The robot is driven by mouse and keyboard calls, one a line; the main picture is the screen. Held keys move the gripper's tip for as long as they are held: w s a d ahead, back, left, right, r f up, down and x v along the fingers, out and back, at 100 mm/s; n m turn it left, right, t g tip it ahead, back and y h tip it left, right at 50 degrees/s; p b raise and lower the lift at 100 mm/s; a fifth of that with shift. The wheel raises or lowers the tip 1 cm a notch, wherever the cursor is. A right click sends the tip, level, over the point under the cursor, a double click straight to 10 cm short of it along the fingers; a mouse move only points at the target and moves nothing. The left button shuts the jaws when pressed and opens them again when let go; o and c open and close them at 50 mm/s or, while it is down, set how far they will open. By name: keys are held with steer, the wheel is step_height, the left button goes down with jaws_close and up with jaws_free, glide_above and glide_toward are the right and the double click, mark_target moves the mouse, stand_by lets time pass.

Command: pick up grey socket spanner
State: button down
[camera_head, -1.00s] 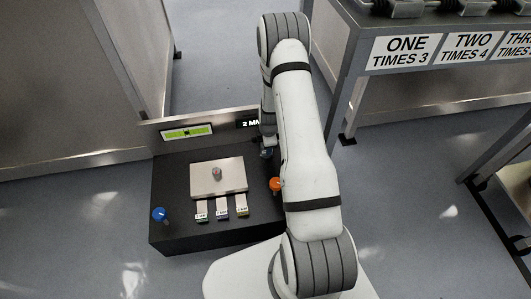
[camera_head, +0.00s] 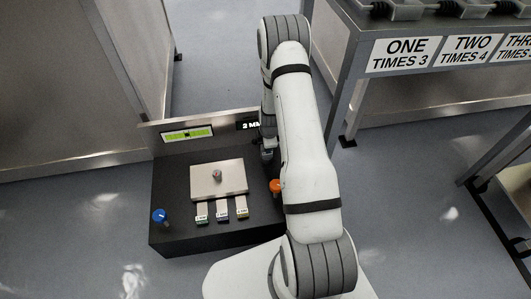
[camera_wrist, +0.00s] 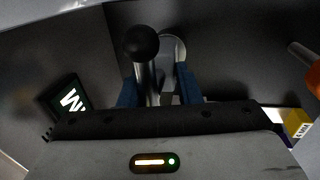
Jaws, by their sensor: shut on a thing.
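My gripper (camera_wrist: 160,90) has two blue fingers, shut on a metal rod with a black ball end (camera_wrist: 141,44) in the wrist view. A round pale metal part (camera_wrist: 174,47) shows just behind the rod. In the head view my gripper (camera_head: 268,154) is at the right rear of a black box and is partly hidden by my arm. I cannot tell whether the rod is part of the grey socket spanner; no other spanner is clear in either view.
The black box (camera_head: 172,237) carries a metal plate (camera_head: 206,188), a blue knob (camera_head: 160,215), an orange knob (camera_head: 276,186), labelled tabs and a green display (camera_head: 187,133). A labelled table (camera_head: 367,45) stands at the upper right.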

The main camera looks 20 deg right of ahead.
step_height(320, 180, up, 10)
steer(key=p, duration=0.3)
stand_by(0.3)
stand_by(0.9)
